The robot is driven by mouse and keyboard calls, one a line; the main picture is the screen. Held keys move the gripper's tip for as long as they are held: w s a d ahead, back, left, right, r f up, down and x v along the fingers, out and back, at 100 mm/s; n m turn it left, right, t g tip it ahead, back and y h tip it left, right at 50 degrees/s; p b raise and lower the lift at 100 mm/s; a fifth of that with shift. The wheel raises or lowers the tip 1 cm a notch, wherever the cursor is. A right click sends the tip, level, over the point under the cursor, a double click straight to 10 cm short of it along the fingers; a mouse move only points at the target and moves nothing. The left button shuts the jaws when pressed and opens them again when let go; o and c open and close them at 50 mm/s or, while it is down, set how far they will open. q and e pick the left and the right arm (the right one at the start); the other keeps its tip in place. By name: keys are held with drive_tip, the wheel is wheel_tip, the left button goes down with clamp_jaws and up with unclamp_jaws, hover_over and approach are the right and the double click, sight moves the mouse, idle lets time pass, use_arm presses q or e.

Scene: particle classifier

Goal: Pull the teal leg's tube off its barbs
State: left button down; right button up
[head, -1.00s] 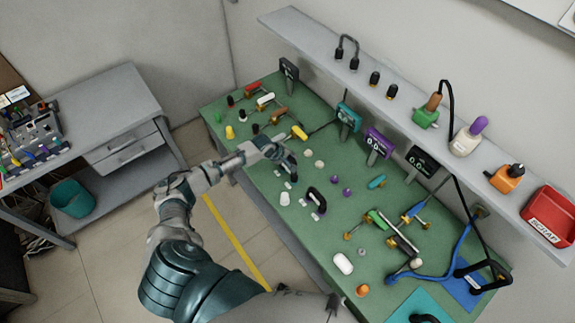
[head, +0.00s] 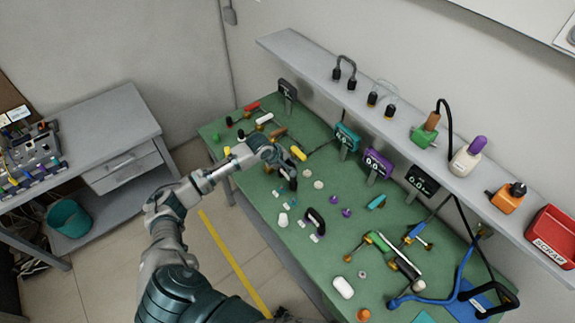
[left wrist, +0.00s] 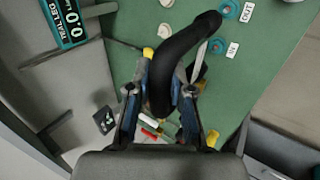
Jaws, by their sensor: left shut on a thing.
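My left gripper (head: 283,165) is shut on a black curved tube (left wrist: 182,62), which lies between its two fingers (left wrist: 161,100) in the left wrist view. The tube also shows in the head view (head: 292,181). Its free end reaches toward the top right of the wrist view. The teal OUT barb (left wrist: 229,9) and the teal IN barb (left wrist: 217,46) stand bare of tube beside their white tags on the green bench, and the tube looks apart from both. The teal leg's display (head: 347,137) stands behind; it also shows in the wrist view (left wrist: 66,20). My right gripper is not seen.
Another black tube (head: 315,219) is nearby on the green bench (head: 262,220). Purple (head: 376,163) and black (head: 421,179) displays stand to the right. Yellow-ended parts (head: 298,153) lie behind my gripper. A grey shelf (head: 310,58) runs along the back wall.

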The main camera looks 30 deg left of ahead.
use_arm(q)
drive_tip(key=shift+d+r, duration=0.15)
drive_tip(key=shift+d, duration=0.05)
drive_tip(key=shift+r+p, duration=0.35)
drive_tip(key=shift+p, duration=0.2)
drive_tip(key=shift+a+r+p, duration=0.25)
drive_tip(key=shift+r+p, duration=0.2)
drive_tip(key=shift+p, duration=0.25)
drive_tip(key=shift+a+r+p, duration=0.15)
drive_tip(key=shift+r+p, duration=0.2)
drive_tip(key=shift+p, duration=0.1)
drive_tip(key=shift+r, duration=0.15)
drive_tip(key=shift+d+r, duration=0.2)
drive_tip(key=shift+r, duration=0.3)
drive_tip(key=shift+d+r, duration=0.1)
drive_tip(key=shift+r, duration=0.25)
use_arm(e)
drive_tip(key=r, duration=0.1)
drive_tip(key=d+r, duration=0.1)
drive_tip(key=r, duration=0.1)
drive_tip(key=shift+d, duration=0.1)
